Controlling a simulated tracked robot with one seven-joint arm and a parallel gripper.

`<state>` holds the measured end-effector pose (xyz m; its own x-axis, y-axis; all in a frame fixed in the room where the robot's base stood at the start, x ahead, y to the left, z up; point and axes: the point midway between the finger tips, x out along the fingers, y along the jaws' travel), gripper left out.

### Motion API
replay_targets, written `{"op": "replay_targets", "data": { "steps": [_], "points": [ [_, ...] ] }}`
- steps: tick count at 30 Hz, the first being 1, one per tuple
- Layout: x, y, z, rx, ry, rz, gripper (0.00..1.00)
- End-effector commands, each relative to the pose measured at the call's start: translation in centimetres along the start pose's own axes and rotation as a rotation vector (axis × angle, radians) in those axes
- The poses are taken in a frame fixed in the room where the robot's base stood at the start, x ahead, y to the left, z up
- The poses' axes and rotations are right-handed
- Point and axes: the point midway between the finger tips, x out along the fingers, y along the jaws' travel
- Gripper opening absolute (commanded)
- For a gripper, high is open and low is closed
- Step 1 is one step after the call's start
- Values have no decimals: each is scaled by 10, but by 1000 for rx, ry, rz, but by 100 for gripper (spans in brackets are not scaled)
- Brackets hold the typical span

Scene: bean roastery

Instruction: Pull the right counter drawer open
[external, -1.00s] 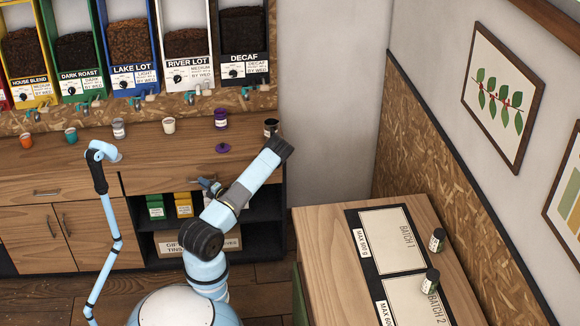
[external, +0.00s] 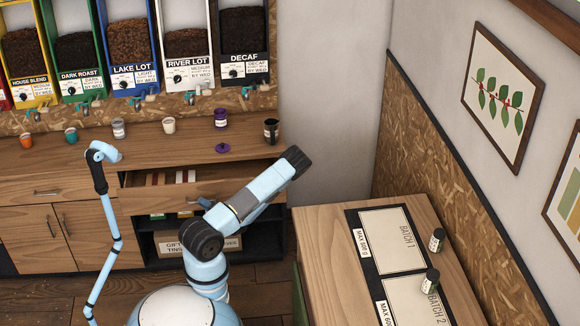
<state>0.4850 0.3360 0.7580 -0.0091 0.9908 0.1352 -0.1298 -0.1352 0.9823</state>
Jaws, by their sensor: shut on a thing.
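The right counter drawer (external: 150,201) stands open below the countertop. Its inside shows, with several small coloured packets (external: 172,178) in a row at the left. My gripper (external: 203,203) is at the middle of the drawer front, shut on the drawer handle. The handle itself is too small and too covered by the gripper to make out. My arm hides the right part of the drawer.
The counter (external: 90,150) holds several cups, a purple lid (external: 222,148) and a dark cup (external: 271,130). A wooden table (external: 330,240) stands at the right.

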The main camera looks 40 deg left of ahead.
Motion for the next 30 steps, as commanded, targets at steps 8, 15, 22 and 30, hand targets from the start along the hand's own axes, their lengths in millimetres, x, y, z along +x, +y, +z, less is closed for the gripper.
{"op": "replay_targets", "data": {
  "steps": [8, 15, 22, 30],
  "points": [
    [-30, 4, -30, 5, 1, -10, 0],
    [-38, 7, -38, 4, 3, -10, 0],
    [-39, 6, -38, 3, 2, -10, 0],
    [-38, 7, -38, 2, 2, -8, 31]
  ]
}}
